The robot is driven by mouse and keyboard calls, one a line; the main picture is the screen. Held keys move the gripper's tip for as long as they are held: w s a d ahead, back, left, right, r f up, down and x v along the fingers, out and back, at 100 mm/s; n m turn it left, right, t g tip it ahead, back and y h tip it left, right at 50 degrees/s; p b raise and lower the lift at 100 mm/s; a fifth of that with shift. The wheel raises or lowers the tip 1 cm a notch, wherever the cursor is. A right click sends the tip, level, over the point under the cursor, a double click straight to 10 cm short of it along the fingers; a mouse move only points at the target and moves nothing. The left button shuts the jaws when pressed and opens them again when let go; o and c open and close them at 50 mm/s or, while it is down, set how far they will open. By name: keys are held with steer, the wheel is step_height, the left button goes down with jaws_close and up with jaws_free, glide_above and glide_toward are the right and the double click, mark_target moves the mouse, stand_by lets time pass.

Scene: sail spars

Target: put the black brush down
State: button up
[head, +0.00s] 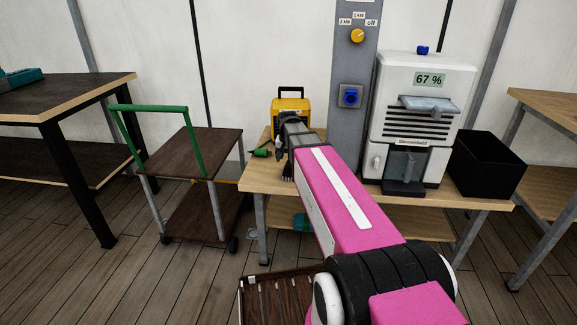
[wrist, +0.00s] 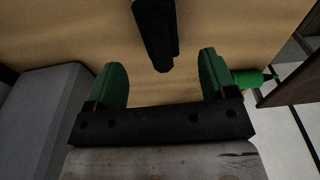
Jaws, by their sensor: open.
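In the wrist view a black bar-shaped thing, which looks like the black brush (wrist: 155,35), lies over the tan tabletop with its near end between my fingertips. My gripper (wrist: 160,68) is open, its two green-padded fingers apart on either side of that end, with a visible gap on each side. I cannot tell whether the brush rests fully on the top. In the head view my arm reaches over the left part of the wooden table (head: 335,186); its end hides the fingers, and I cannot make out the brush there.
A green thing (wrist: 248,78) lies right of my fingers; it also shows in the head view (head: 260,153). A yellow box (head: 290,106) with a black handle stands behind my arm's end. Right are a white machine (head: 422,75) and a black bin (head: 490,166). A trolley (head: 190,153) stands left.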

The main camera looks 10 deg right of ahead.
mark_target(288, 164)
steer(key=r, duration=0.6)
steer(key=shift+s+a, duration=0.1)
steer(key=shift+s, duration=0.25)
steer(key=s+f+n+g, duration=0.1)
steer(key=s+f+n, duration=0.2)
steer(key=s+f, duration=1.5)
steer(key=shift+s+d+f+n, duration=0.2)
steer(key=shift+s+f+n, duration=0.1)
steer(key=shift+s, duration=0.75)
